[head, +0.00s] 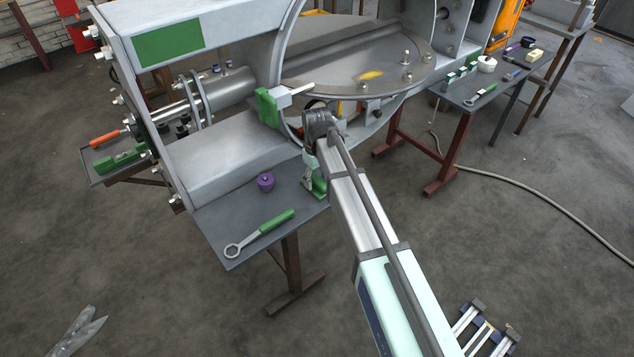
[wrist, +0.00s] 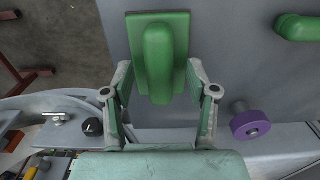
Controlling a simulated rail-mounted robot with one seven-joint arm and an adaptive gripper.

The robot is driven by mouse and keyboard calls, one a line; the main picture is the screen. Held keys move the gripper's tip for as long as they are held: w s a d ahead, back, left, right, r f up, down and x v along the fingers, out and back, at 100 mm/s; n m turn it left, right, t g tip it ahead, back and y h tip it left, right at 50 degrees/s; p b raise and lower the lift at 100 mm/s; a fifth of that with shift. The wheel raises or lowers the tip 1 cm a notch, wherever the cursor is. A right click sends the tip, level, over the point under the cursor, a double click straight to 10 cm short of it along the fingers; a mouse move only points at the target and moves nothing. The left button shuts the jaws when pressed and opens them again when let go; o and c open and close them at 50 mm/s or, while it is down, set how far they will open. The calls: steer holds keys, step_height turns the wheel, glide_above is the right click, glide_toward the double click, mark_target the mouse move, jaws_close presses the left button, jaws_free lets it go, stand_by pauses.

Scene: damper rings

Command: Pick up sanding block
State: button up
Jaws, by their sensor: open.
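The sanding block (wrist: 166,62) appears to be the green piece with a flat base and a raised rounded grip, lying on the grey tabletop (wrist: 222,60). In the wrist view my gripper (wrist: 159,78) is open, with one finger on each side of the block's near end. No contact between fingers and block can be made out. In the head view my gripper (head: 311,166) points down at the table's right end, and a green part of the block (head: 318,188) shows beneath it, partly hidden by my arm.
A purple round piece (head: 265,182) and a green-handled ring wrench (head: 262,232) lie left of my gripper on the same table. The large grey housing (head: 235,140) stands close behind. A second table (head: 478,97) with small items is at the right.

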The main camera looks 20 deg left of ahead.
mark_target(317, 179)
steer(key=shift+f, duration=0.45)
jaws_close()
steer(key=shift+r, duration=0.1)
step_height(317, 179, up, 20)
steer(key=b, duration=0.3)
steer(key=shift+b, duration=0.3)
steer(key=c, duration=0.9)
jaws_free()
steer(key=shift+c, duration=1)
